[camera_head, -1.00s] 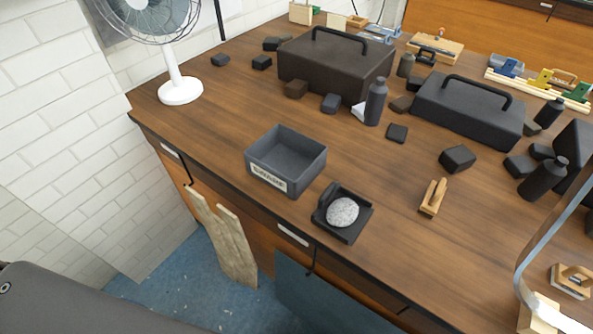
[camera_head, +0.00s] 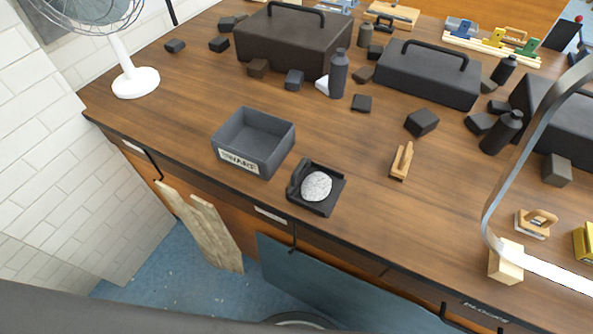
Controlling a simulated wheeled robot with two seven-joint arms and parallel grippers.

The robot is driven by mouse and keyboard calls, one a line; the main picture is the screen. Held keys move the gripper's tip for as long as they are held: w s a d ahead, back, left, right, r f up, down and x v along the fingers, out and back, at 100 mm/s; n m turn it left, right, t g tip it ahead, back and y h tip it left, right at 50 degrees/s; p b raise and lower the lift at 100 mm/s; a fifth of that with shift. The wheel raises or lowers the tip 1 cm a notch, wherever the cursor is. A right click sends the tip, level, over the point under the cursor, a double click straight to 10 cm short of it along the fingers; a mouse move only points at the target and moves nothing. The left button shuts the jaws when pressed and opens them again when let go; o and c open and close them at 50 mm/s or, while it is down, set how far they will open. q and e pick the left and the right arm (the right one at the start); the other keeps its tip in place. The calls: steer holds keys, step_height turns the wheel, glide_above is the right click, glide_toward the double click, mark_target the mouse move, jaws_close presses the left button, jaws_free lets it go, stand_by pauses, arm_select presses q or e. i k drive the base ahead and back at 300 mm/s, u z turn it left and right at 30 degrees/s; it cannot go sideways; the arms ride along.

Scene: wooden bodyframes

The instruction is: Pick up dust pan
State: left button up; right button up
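The small black dust pan (camera_head: 319,208) lies on the wooden bench near its front edge, just right of a grey open bin. A speckled whitish-grey rounded heap (camera_head: 316,186) sits in the pan. The pan's raised dark part shows at its left side. Neither of my grippers is in view, and nothing touches the pan.
The open grey bin (camera_head: 283,148) with a label stands left of the pan. A small wooden tool (camera_head: 402,161) lies to its right. Black toolboxes (camera_head: 428,80), bottles and dark blocks crowd the back. A fan (camera_head: 135,82) stands at left. A curved metal strip (camera_head: 498,190) rises at right.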

mark_target(315, 187)
steer(key=k, duration=0.5)
steer(key=u, duration=2.15)
steer(key=k, duration=1.3)
steer(key=z, duration=2.35)
steer(key=i, duration=0.5)
steer(key=u, duration=0.05)
